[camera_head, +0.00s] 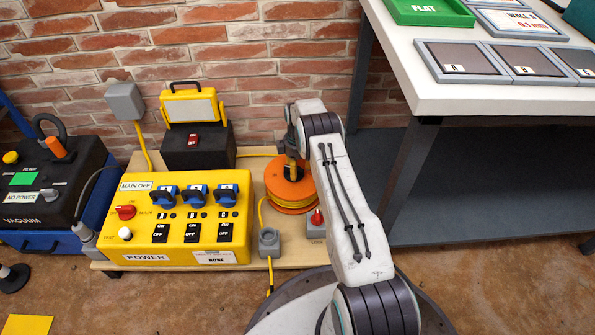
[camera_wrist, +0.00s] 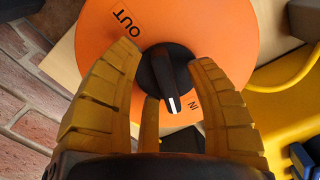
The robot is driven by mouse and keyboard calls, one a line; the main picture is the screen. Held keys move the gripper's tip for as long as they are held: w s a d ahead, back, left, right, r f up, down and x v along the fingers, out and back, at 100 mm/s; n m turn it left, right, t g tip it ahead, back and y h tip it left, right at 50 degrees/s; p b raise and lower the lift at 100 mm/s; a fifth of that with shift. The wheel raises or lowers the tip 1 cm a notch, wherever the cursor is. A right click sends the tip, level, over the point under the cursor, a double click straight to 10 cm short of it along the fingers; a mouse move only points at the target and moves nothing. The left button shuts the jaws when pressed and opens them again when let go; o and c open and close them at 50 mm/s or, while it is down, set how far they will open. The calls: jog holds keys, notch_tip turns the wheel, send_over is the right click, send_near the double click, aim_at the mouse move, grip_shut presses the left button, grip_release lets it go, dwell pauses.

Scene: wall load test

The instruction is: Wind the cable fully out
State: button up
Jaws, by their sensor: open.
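The orange cable reel (camera_head: 278,180) stands on the wooden board, with yellow cable (camera_head: 293,205) wound below its top disc. In the wrist view its orange face (camera_wrist: 230,35) bears an OUT label (camera_wrist: 127,20) and an IN label (camera_wrist: 193,106). A black knob (camera_wrist: 165,70) sits at its middle, its white mark pointing down in the picture, near IN. My gripper (camera_wrist: 166,62) is open over the disc, with yellow fingers on either side of the knob. I cannot tell whether they touch it. In the head view my gripper (camera_head: 291,170) partly hides the reel.
A yellow power box (camera_head: 180,258) with switches and blue plugs stands left of the reel. A grey socket (camera_head: 268,242) and a red-topped switch (camera_head: 316,219) sit close in front. A black box with a yellow lamp (camera_head: 189,107) is behind left. A white-topped bench (camera_head: 450,105) stands right.

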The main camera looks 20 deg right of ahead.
jog(key=shift+f, duration=0.35)
jog(key=shift+c, duration=0.2)
grip_shut()
